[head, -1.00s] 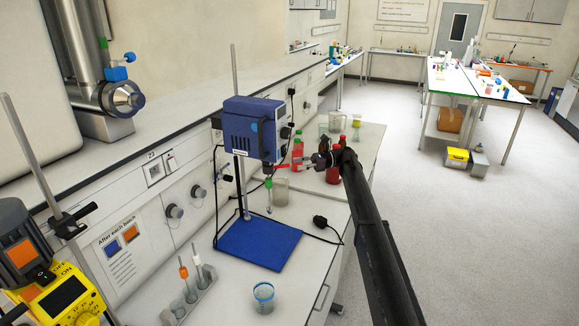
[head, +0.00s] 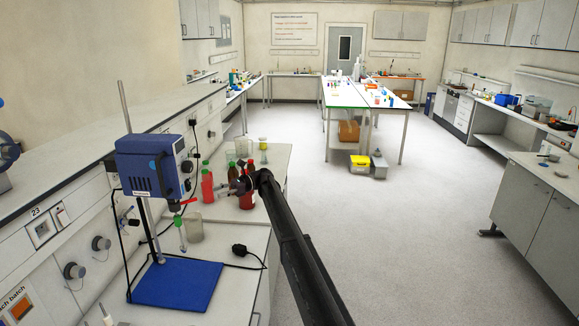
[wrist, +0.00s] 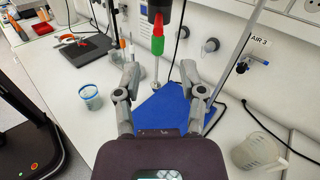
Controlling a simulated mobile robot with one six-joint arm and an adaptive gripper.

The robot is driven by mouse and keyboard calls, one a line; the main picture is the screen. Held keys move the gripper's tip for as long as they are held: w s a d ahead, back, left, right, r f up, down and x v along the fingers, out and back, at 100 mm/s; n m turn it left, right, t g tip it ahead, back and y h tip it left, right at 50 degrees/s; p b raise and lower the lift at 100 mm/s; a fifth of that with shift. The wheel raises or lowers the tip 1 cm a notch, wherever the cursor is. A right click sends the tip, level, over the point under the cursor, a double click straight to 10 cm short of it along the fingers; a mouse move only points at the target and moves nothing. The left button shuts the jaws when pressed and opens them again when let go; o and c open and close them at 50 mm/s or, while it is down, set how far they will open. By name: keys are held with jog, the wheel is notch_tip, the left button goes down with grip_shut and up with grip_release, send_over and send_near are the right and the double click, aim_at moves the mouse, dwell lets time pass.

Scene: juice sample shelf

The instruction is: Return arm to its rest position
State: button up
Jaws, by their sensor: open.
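My arm (head: 296,255) reaches from the lower right over the bench in the head view. My gripper (wrist: 161,78) shows in the wrist view with its two grey fingers spread apart and nothing between them. Beyond the fingers are the blue base plate (wrist: 165,108) of a stirrer stand and a stirrer shaft with a green and red coupling (wrist: 157,38). In the head view the arm's far end lies beside red bottles (head: 207,186) and partly hides one; the fingers are hard to make out there.
The blue stirrer (head: 150,166) stands on the left bench. A beaker (head: 195,228) stands behind its base plate (head: 178,284); a blue-rimmed cup (wrist: 91,97) shows in the wrist view. The floor (head: 400,230) right of the bench is clear. Cabinets (head: 545,205) stand at right.

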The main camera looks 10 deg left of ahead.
jog(key=shift+d, duration=0.1)
jog(key=s+d+f+n+t+h+b, duration=0.15)
jog(key=s+d+f+t, duration=0.35)
jog(key=d, duration=0.8)
jog(key=s+d+f+t+h+b, duration=0.15)
jog(key=s+d+f, duration=0.25)
jog(key=d+f, duration=0.6)
jog(key=s+d+f+n+t+h+b, duration=0.15)
jog(key=s+d+f+t, duration=0.25)
jog(key=d, duration=1.1)
jog(key=s+d+f+n+t+h+b, duration=0.1)
jog(key=s+d+f+h, duration=0.1)
jog(key=s+d, duration=0.4)
jog(key=s+d+f+n+t+h+b, duration=0.1)
jog(key=s+d, duration=0.5)
jog(key=d, duration=0.6)
jog(key=s+d+f+n+t+h+b, duration=0.1)
jog(key=s+d+f+h, duration=0.3)
jog(key=d, duration=0.5)
jog(key=shift+s+d+f+n+b, duration=0.3)
jog(key=shift+s+d+f+b, duration=0.15)
jog(key=shift+s, duration=0.45)
